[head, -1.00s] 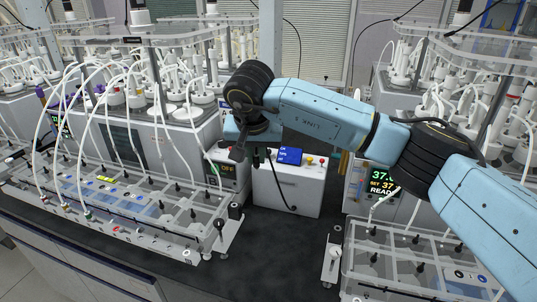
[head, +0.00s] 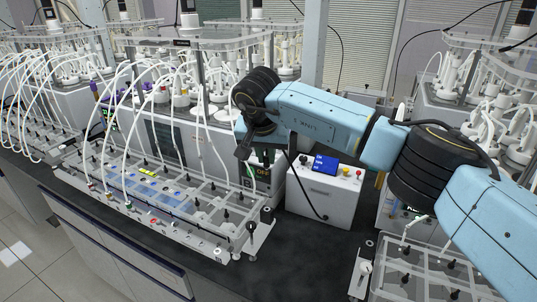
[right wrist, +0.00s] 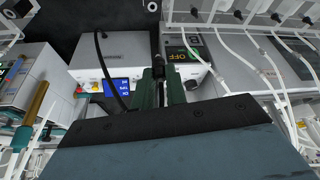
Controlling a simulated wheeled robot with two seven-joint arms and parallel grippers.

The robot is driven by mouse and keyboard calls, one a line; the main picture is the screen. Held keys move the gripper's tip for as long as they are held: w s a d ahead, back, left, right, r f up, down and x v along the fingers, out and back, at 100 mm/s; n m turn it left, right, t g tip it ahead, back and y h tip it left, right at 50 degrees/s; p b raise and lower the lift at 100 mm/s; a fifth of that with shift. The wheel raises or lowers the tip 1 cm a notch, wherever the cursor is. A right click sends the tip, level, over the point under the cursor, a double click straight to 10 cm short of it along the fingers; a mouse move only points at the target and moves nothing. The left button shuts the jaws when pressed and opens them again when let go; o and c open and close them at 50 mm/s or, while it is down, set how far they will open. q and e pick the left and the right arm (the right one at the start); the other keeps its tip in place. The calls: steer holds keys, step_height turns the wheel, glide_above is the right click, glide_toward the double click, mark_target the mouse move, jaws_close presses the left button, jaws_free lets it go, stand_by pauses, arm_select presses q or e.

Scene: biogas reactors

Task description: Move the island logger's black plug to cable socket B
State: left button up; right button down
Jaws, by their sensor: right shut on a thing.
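The island logger (head: 322,202) is a white box with a blue screen and coloured buttons on the bench; it also shows in the right wrist view (right wrist: 115,48). A black cable (right wrist: 108,72) runs from it towards my right gripper. My right gripper (head: 245,150) is raised above the bench, left of the logger and in front of the reactor unit with the OFF display (head: 262,172). In the right wrist view its green fingers (right wrist: 160,88) are shut on the black plug (right wrist: 158,68), mostly hidden between them. My left gripper is not in view.
A clear-topped rack (head: 160,200) with white tubes and several black knobs stands at the left. Another rack (head: 425,268) is at the lower right. Dark bench (head: 305,255) is clear in front of the logger.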

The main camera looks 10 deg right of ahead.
steer(key=shift+f+b, duration=3.3)
steer(key=shift+f, duration=2.3)
steer(key=shift+f+b, duration=0.3)
steer(key=shift+f, duration=0.25)
steer(key=shift+f, duration=0.2)
steer(key=shift+f+b, duration=0.25)
steer(key=shift+b, duration=0.15)
steer(key=shift+f, duration=0.35)
